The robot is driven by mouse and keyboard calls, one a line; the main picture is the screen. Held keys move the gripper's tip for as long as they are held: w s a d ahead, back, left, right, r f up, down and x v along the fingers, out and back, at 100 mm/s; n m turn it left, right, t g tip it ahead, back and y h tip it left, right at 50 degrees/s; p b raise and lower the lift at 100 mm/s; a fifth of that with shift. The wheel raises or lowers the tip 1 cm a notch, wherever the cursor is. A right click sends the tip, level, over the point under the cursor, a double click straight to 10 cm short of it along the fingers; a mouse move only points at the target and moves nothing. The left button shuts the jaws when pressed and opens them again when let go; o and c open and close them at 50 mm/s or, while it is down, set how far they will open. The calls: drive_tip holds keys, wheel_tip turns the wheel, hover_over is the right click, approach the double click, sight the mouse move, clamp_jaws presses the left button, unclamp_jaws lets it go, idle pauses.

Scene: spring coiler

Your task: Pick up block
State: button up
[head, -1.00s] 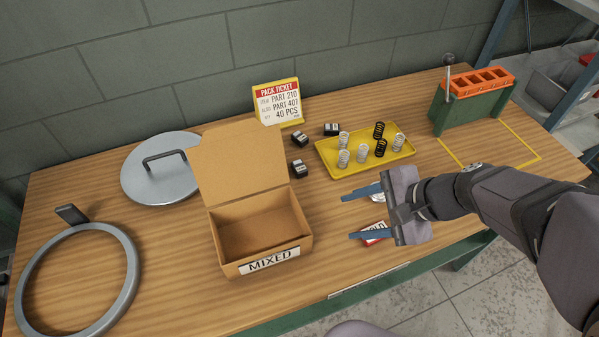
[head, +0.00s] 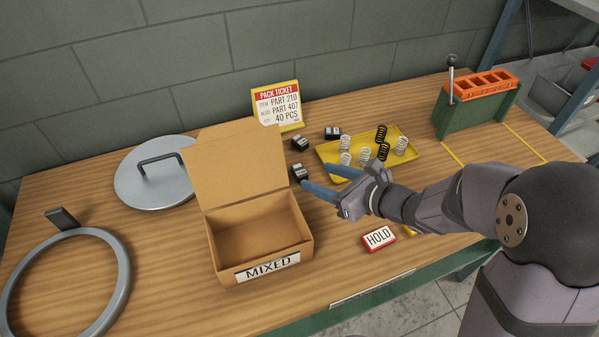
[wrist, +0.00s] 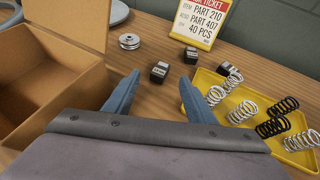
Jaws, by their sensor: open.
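Three small dark blocks with pale labels lie on the wooden bench between the box and the yellow tray. The nearest block (head: 299,172) also shows in the wrist view (wrist: 159,72). A second block (head: 300,143) lies behind it, and a third block (head: 333,132) lies by the tray's back left corner. My gripper (head: 316,176) is open and empty, its two blue fingers pointing at the nearest block. In the wrist view, my gripper (wrist: 159,79) has that block centred between the fingertips, slightly beyond them. I cannot tell the fingers' height above the bench.
An open cardboard box (head: 268,268) marked MIXED stands left of my gripper. The yellow tray (head: 328,152) with several springs is close on the right. A pack ticket (head: 278,105) stands behind. A silver spool (wrist: 130,41) shows in the wrist view.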

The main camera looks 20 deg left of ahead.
sight(300, 170)
drive_tip(key=shift+p+x, duration=0.85)
drive_tip(key=shift+x, duration=2.85)
drive_tip(key=shift+w+d+f, duration=0.1)
drive_tip(key=shift+f, duration=0.05)
drive_tip(key=shift+c, duration=0.3)
clamp_jaws()
